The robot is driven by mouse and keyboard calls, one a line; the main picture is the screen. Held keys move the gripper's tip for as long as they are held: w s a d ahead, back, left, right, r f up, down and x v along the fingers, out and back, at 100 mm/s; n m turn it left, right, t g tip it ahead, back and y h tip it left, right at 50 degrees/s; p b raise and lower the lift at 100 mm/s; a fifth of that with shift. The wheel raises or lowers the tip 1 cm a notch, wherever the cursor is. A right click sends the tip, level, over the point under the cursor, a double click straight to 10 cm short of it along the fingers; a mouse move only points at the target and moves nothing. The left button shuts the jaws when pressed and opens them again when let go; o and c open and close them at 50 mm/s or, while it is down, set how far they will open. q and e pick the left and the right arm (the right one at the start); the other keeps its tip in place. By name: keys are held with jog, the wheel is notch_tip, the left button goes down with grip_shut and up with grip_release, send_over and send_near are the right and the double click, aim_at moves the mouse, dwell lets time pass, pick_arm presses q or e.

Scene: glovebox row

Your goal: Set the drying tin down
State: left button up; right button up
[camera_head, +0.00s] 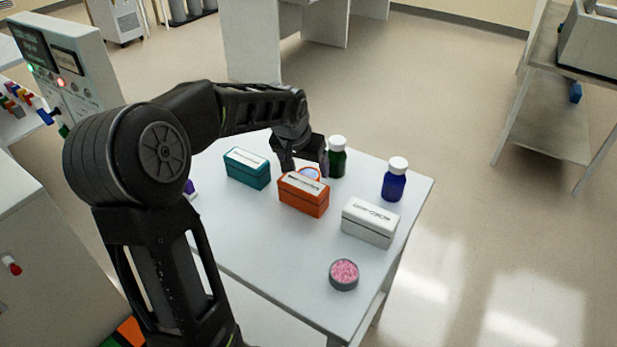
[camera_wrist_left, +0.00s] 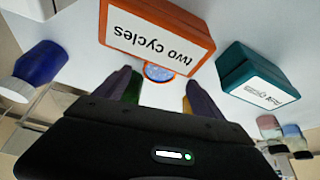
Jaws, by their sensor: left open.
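A small round tin with blue contents (camera_head: 310,172) is on the white table, close behind the orange box (camera_head: 303,196), which partly hides it. In the left wrist view the blue tin (camera_wrist_left: 158,73) shows between and just beyond my fingertips, beside the orange box labelled "two cycles" (camera_wrist_left: 158,38). My left gripper (camera_head: 303,168) is low over the table with its fingers apart, one on each side of the tin; I cannot tell whether they touch it. A second round tin with pink contents (camera_head: 344,274) stands near the table's front corner. My right gripper is not in view.
A teal box (camera_head: 247,169) and a white box (camera_head: 369,222) stand either side of the orange one. A green bottle (camera_head: 337,158) is close beside the gripper; a blue bottle (camera_head: 394,181) is farther right. The table (camera_head: 270,250) is bare at its front left.

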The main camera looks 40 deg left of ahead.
aim_at(308, 174)
pick_arm(q)
jog(key=x, duration=0.4)
jog(key=shift+s+r, duration=0.1)
jog(key=shift+c, duration=0.2)
jog(key=c, duration=1.6)
jog(key=shift+r, duration=0.1)
notch_tip(308, 174, up, 10)
jog(key=shift+f, duration=0.1)
dwell(0.4)
